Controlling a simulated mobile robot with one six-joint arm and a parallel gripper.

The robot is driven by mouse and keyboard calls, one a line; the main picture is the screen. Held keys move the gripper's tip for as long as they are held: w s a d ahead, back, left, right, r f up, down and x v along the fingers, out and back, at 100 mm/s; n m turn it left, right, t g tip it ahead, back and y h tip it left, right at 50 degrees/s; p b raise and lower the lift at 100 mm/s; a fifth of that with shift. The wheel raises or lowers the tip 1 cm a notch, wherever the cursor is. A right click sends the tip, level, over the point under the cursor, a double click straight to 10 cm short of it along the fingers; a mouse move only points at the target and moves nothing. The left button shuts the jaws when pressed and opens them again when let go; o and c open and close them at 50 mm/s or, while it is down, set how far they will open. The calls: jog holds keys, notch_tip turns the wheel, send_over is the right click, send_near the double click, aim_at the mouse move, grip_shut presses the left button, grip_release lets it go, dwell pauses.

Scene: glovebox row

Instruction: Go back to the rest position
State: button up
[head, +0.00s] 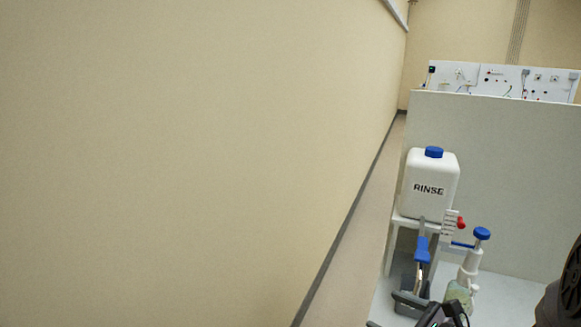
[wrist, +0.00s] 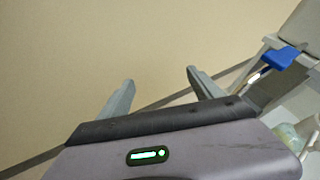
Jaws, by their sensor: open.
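My gripper (wrist: 160,88) shows in the wrist view with its two grey fingers spread apart and nothing between them. Behind the fingers are the plain wall and a dark skirting strip. In the head view my gripper is at the bottom right, partly cut off by the lower edge, near a blue-handled item (head: 422,250) and a pump bottle with a blue cap (head: 481,234). The blue handle also shows at the right of the wrist view (wrist: 280,59).
A white RINSE container (head: 430,185) with a blue cap stands on a small white stand. A red-tipped fitting (head: 460,223) is beside it. A grey partition (head: 500,180) and a panel with sockets (head: 505,82) stand behind. The beige wall (head: 180,160) fills the left; a narrow floor strip (head: 365,225) is clear.

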jog(key=s+a+r+n+g+y, duration=0.1)
jog(key=s+a+r+n+g, duration=0.1)
jog(key=s+a+r+n, duration=0.3)
jog(key=s+a+n+g+y, duration=0.1)
jog(key=a+n+g, duration=0.15)
jog(key=a, duration=0.45)
jog(key=s+a+r+n+g+h, duration=0.1)
jog(key=s+a+n+h, duration=0.1)
jog(key=s+n, duration=0.35)
jog(key=s+a+r+n+g+h, duration=0.2)
jog(key=s+a+n, duration=0.15)
jog(key=s, duration=0.25)
jog(key=s+d+r+n+t+h, duration=0.2)
jog(key=s+d+n+h, duration=0.1)
jog(key=s+d+n, duration=0.1)
jog(key=shift+s+d+n+b, duration=0.2)
jog(key=shift+d+n+b, duration=0.1)
jog(key=shift+n+b, duration=0.25)
